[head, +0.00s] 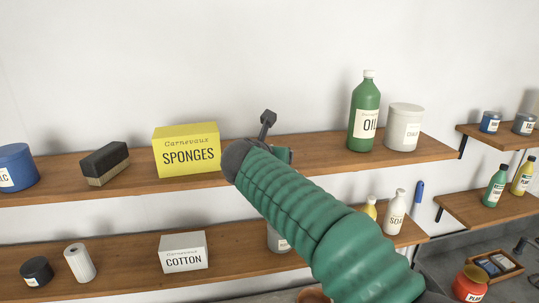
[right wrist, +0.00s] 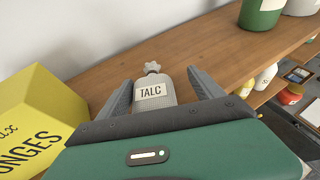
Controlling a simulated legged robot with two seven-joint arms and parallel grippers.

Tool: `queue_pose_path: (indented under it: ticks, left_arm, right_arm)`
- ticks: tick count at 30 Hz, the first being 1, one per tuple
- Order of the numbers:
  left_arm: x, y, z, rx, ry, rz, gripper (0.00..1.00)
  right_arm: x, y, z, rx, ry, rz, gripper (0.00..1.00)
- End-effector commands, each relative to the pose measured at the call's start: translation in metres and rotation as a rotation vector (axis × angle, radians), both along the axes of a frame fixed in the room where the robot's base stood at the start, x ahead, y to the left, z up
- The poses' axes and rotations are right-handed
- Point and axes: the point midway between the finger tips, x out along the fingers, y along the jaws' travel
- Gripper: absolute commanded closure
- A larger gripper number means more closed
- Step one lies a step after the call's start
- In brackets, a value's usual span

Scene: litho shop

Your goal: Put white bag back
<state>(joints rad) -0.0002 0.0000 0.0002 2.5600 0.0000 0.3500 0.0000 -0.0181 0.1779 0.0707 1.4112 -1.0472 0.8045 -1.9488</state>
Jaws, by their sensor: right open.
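The white bag, labelled TALC (right wrist: 152,91), has a gathered top and shows pale grey in the right wrist view. It appears upright on the upper shelf, between the two fingers of my right gripper (right wrist: 160,79). The fingers are open on either side of it; its lower part is hidden behind the gripper body. In the head view my right gripper (head: 268,120) is at the upper shelf, just right of the sponges box, and the arm hides the bag. My left gripper is out of view.
On the upper shelf (head: 325,147), the yellow sponges box (head: 187,150) is close on the left; the green oil bottle (head: 364,115) and a white jar (head: 404,127) stand right. The lower shelf holds a cotton box (head: 183,252). Bare shelf lies between gripper and oil bottle.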

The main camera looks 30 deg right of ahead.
Motion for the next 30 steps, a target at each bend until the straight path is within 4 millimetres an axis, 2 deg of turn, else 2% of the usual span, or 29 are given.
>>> queue_pose_path:
  ticks: [5,15,18,24,26,28,29,30]
  left_arm:
    - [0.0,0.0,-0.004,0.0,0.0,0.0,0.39]
    - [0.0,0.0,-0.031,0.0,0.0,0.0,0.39]
    - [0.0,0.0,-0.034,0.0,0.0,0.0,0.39]
    - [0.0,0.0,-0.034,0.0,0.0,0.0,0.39]
    - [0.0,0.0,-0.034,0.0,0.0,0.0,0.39]
    - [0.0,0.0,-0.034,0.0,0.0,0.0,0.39]
    - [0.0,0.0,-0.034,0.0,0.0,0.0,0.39]
    - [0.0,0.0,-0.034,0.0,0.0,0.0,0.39]
  right_arm:
    - [-0.006,0.006,0.004,-0.001,-0.002,0.001,0.24]
    - [-0.068,0.052,0.034,0.0,-0.004,0.002,0.24]
    - [-0.08,0.061,0.042,0.0,-0.003,0.002,0.24]
    - [-0.088,0.067,0.047,0.0,0.002,-0.001,0.24]
    - [-0.088,0.067,0.045,0.005,0.002,-0.001,0.24]
    - [-0.085,0.069,0.032,0.045,0.002,-0.007,0.24]
    - [-0.083,0.07,0.02,0.082,0.002,-0.013,0.24]
    - [-0.081,0.072,-0.001,0.15,0.001,-0.029,0.24]
